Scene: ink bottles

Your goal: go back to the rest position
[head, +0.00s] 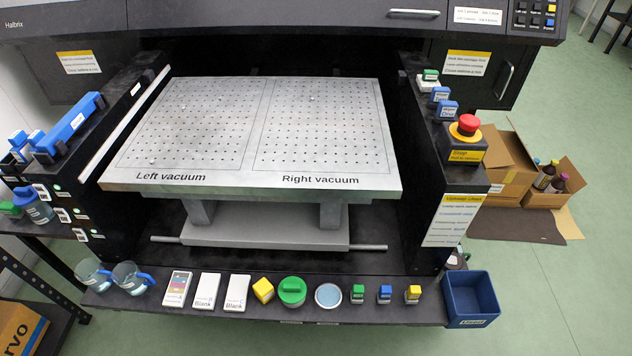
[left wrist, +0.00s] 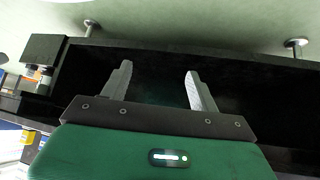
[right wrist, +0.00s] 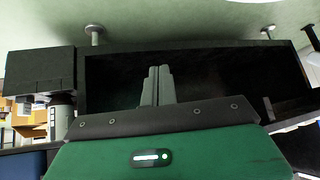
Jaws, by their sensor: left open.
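My left gripper (left wrist: 158,85) shows in the left wrist view with its two grey fingers spread apart and nothing between them. My right gripper (right wrist: 158,72) shows in the right wrist view with its fingers together and nothing visible between them. Both grippers face a dark panel, with green floor beyond it. Neither arm shows in the head view. The head view shows the printer's vacuum table (head: 253,125), marked Left vacuum and Right vacuum, with nothing large on it.
A red stop button (head: 467,124) stands at right.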

